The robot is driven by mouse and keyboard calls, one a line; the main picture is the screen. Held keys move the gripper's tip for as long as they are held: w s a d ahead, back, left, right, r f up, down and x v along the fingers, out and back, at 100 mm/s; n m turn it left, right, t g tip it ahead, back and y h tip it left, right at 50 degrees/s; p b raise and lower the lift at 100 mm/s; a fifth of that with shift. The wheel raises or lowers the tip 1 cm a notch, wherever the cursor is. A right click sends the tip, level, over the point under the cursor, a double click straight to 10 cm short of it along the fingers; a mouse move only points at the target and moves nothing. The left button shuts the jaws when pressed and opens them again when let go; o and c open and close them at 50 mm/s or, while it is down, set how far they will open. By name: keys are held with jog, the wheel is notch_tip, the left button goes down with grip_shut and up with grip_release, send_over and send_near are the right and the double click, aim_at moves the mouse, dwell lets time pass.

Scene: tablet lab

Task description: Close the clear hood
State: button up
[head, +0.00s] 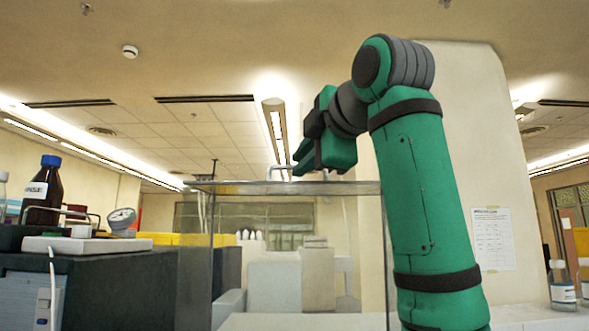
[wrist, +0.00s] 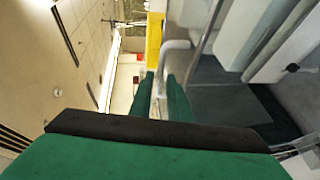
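The clear hood (head: 282,188) is a see-through box with a dark top edge, standing left of my arm in the head view. A pale bar handle (head: 271,172) rises from its top edge. The handle also shows in the wrist view (wrist: 176,44), running down between my fingers. My gripper (head: 298,164) is at the handle in the head view. In the wrist view its two green fingers (wrist: 161,95) lie close on either side of the bar and look shut on it. The exact contact is partly hidden.
A dark bench unit on the left holds a brown bottle with a blue cap (head: 43,190), a white slab (head: 88,244) and a small round gauge (head: 122,219). Clear bottles (head: 562,288) stand at the far right. A pale wall column rises behind my arm.

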jog(key=shift+x, duration=1.95)
grip_shut()
